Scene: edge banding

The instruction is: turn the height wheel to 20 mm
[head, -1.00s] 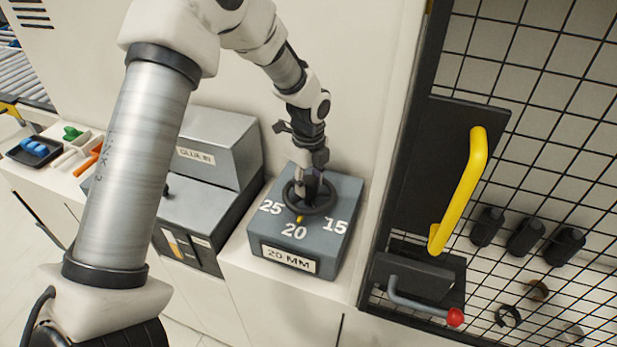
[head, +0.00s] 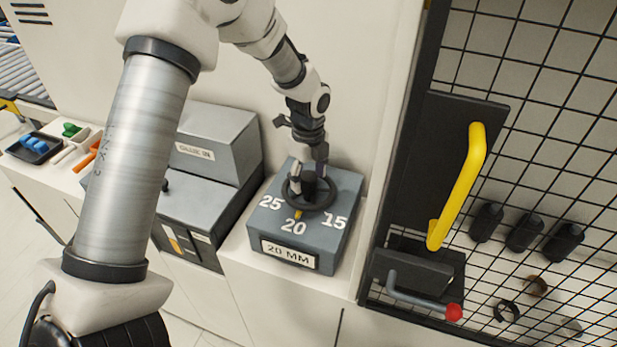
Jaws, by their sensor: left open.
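The height wheel is a black ring (head: 311,206) on top of a grey-blue box (head: 330,232) marked 25, 20 and 15. Its small orange pointer (head: 298,214) stands just above the number 20. A plate (head: 289,255) on the box front reads "20 MM". My left gripper (head: 308,183) comes down from above onto the wheel, its fingers apart around the wheel's dark middle. Whether the fingers touch the wheel cannot be told. My right gripper is not in view.
A grey box labelled "GLUE IN" (head: 215,150) stands left of the wheel box. Right of it are a black panel with a yellow handle (head: 462,185), a red-tipped lever (head: 420,305) and a wire mesh. A dark tray with blue pieces (head: 35,147) lies far left.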

